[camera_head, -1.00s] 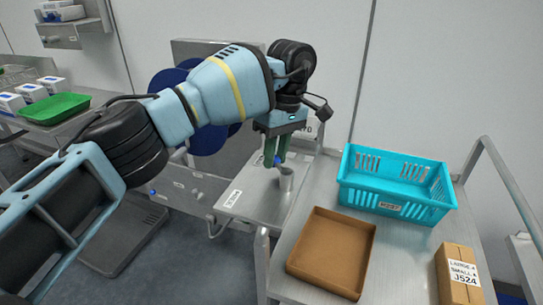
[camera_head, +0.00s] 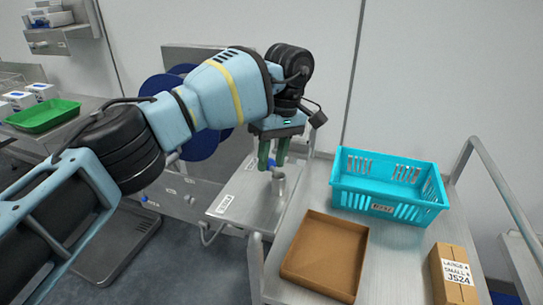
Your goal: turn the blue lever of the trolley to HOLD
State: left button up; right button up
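The blue lever (camera_head: 272,164) shows as a small blue piece beside a short grey metal post (camera_head: 278,184) on the steel plate at the trolley's left side. My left gripper (camera_head: 272,166) points down over it, with its two green fingers apart and the blue piece showing low between them. I cannot tell whether either finger touches it. The fingers and post hide part of the lever, so its exact direction is unclear. A white label (camera_head: 225,203) lies on the plate's left part; I cannot read it. My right gripper is not in view.
On the trolley top (camera_head: 395,245) stand a turquoise basket (camera_head: 390,207), an open brown box (camera_head: 310,283) and a labelled carton (camera_head: 437,278). A metal rail (camera_head: 500,200) runs along the right side. A green tray (camera_head: 42,117) is on the left bench.

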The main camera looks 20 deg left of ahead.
pick_arm(q)
jog(key=shift+o, duration=1.1)
jog(key=shift+r, duration=0.15)
notch_tip(320, 180, up, 7)
jog(key=w, duration=0.1)
jog(key=shift+d+r, duration=0.2)
jog(key=shift+d, duration=0.25)
jog(key=shift+w, duration=0.1)
